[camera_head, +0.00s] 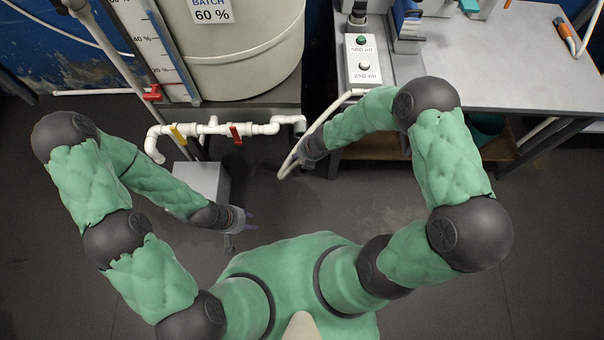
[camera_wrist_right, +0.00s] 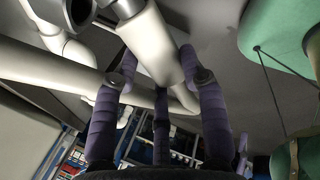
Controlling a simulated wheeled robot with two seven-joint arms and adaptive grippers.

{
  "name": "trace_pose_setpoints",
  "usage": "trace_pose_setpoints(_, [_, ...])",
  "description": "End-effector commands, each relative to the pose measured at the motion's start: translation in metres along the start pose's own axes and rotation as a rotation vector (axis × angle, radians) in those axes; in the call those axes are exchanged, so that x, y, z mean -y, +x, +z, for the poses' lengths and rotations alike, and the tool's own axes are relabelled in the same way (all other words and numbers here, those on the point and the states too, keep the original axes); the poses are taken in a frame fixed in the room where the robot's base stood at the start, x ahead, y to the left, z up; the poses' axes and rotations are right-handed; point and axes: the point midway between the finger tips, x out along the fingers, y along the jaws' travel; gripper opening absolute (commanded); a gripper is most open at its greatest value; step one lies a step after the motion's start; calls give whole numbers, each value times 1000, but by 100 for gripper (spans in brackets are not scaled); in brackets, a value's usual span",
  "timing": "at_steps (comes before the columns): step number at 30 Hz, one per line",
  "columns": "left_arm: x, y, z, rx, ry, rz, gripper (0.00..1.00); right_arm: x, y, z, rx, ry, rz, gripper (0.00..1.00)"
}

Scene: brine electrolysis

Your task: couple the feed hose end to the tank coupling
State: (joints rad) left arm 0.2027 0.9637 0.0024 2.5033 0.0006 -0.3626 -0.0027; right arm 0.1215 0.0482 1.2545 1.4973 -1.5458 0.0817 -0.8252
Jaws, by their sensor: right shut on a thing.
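The white feed hose (camera_head: 323,119) leaves the dosing box, runs down and bends at its low point beside my right gripper (camera_head: 299,158). In the right wrist view the fingers (camera_wrist_right: 163,88) are closed around a thick white tube (camera_wrist_right: 152,42), which I take for the hose end. A grey collar sits at the tube's top. The tank coupling seems to be the elbow (camera_head: 299,122) at the right end of the white pipework, just above my right gripper in the picture. I cannot tell whether the hose end touches it. My left gripper (camera_head: 249,220) is empty, its fingertips apart.
The cream tank (camera_head: 240,60) stands at the back, with a level gauge (camera_head: 160,45) beside it. The pipework has a yellow handle (camera_head: 178,133) and red handle (camera_head: 236,134). A grey box (camera_head: 203,181) stands below. A grey bench (camera_head: 510,75) fills the right.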

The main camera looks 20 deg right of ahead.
Motion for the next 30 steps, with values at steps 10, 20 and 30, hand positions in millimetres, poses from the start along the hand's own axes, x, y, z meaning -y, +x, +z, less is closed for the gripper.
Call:
trace_pose_setpoints(10, [0,1,0,0,0,0,40,20,8,-16,-127,-282,58,7])
trace_pose_setpoints(20, [1,2,0,0,0,0,40,40,12,-39,-276,-578,120,7])
trace_pose_setpoints(30, [1,2,0,0,0,0,40,46,12,-47,-324,-671,140,7])
